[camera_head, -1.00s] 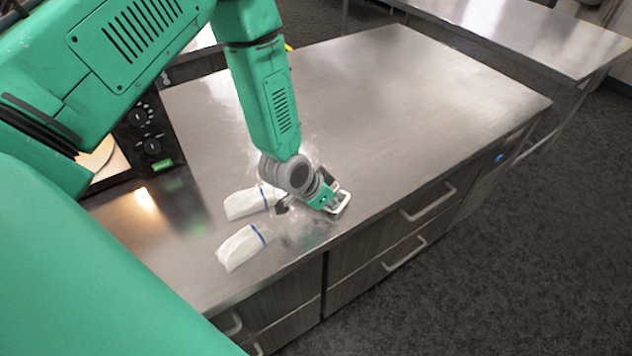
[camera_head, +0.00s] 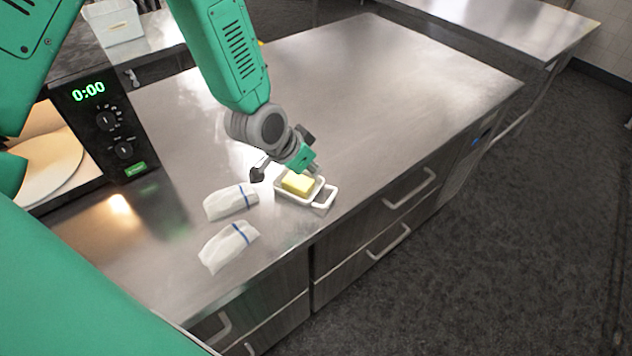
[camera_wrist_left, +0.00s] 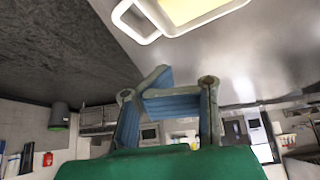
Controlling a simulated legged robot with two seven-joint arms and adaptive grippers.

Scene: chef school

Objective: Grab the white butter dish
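The white butter dish (camera_head: 283,190) sits on the steel counter near its front edge, with a loop handle (camera_head: 325,198) on its right. A yellow block of butter (camera_head: 298,183) lies in it. The dish also shows at the top of the left wrist view (camera_wrist_left: 148,32), cut off by the frame. My left gripper (camera_head: 313,170) hangs just behind the dish and partly overlaps its far rim in the head view. In the left wrist view its fingers (camera_wrist_left: 158,90) bend inward and their ends overlap, with nothing visible between them. My right gripper is out of view.
Two white packets with blue bands (camera_head: 231,202) (camera_head: 228,246) lie left of the dish. A black appliance (camera_head: 108,125) showing 0:00 stands at the left. A white container (camera_head: 115,22) is behind it. The counter (camera_head: 380,100) is clear behind and to the right.

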